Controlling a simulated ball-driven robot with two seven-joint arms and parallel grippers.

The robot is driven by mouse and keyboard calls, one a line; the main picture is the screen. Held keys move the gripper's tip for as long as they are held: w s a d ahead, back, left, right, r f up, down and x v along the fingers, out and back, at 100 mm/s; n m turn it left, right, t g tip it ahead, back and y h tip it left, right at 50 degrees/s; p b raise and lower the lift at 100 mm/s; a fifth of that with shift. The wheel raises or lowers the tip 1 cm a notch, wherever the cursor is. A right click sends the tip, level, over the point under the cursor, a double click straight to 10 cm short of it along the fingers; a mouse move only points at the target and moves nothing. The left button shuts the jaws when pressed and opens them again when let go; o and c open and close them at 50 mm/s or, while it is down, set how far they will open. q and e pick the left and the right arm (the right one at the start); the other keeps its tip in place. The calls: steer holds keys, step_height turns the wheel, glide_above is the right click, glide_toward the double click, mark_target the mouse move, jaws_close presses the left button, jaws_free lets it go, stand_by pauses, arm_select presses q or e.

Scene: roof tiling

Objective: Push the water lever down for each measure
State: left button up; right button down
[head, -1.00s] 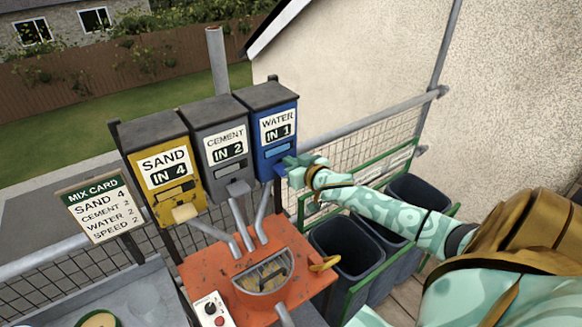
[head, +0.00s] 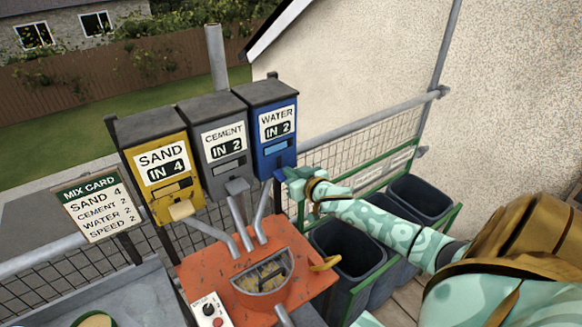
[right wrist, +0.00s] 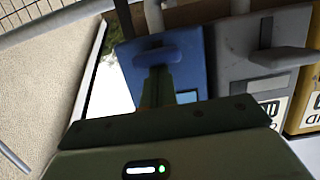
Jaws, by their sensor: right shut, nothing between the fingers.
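The blue water dispenser (head: 274,128) stands at the right of the row, and its counter reads IN 2. My right gripper (head: 284,177) is shut and empty at the water dispenser's lower front. In the right wrist view the blue water lever (right wrist: 156,52) shows at the tips of the fingers (right wrist: 158,80), which look to be against or very close to it. The mix card (head: 92,207) lists sand 4, cement 2, water 2, speed 2. My left gripper is out of view.
The yellow sand dispenser (head: 160,168) reads IN 4 and the grey cement dispenser (head: 222,143) reads IN 2. An orange mixer (head: 220,285) with chutes stands below them. Dark bins (head: 345,250) in a green frame stand under my right arm.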

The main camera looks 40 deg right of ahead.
steer(key=shift+s+f, duration=0.1)
steer(key=shift+f, duration=0.1)
step_height(320, 180, up, 5)
steer(key=p, duration=0.5)
steer(key=b+v, duration=0.1)
steer(key=v, duration=0.8)
steer(key=shift+s, duration=0.4)
steer(key=shift+f, duration=0.15)
